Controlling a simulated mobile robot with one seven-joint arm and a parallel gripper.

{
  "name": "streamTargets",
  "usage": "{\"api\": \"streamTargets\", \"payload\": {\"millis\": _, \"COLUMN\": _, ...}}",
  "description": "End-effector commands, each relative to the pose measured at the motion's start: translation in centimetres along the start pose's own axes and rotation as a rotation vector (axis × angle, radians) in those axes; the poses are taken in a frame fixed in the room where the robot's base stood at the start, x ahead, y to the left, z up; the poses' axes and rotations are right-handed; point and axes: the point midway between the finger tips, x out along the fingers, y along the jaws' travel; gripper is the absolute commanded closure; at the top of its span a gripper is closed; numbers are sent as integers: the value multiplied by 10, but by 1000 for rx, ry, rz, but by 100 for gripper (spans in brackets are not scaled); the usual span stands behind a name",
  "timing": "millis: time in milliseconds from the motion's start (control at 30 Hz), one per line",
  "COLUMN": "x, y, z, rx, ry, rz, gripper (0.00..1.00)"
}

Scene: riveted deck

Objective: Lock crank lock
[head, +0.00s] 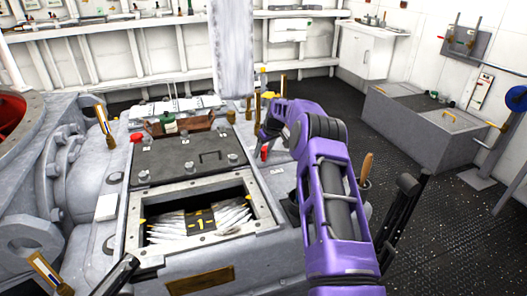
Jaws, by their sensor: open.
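My gripper (267,137) is at the end of my purple arm, at the right rear of the grey machine (205,262). It points down and its fingers are small and dark. A small red part (264,153) shows just below it; I cannot tell whether they touch. Upright brass-coloured handles (284,86) stand close behind the gripper. I cannot tell for sure which part is the crank lock. My arm hides part of the machine's right side.
A dark cover plate (190,155) with bolts lies on the machine, behind an open bay holding white sheaves and a black and yellow part (199,222). A red knob (136,138) is at the left. A wooden-handled tool (366,168) stands right of my arm. Dark floor (440,220) is mostly clear.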

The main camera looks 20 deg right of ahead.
Motion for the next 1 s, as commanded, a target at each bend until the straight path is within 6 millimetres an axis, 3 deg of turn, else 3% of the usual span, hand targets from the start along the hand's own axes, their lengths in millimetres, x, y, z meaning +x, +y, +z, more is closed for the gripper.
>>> {"api": "streamTargets", "payload": {"millis": 100, "x": 0, "y": 0, "z": 0, "rx": 0, "ry": 0, "rz": 0, "gripper": 40}}
{"api": "streamTargets", "payload": {"millis": 433, "x": 0, "y": 0, "z": 0, "rx": 0, "ry": 0, "rz": 0, "gripper": 99}}
{"api": "streamTargets", "payload": {"millis": 1000, "x": -1, "y": 0, "z": 0, "rx": 0, "ry": 0, "rz": 0, "gripper": 100}}
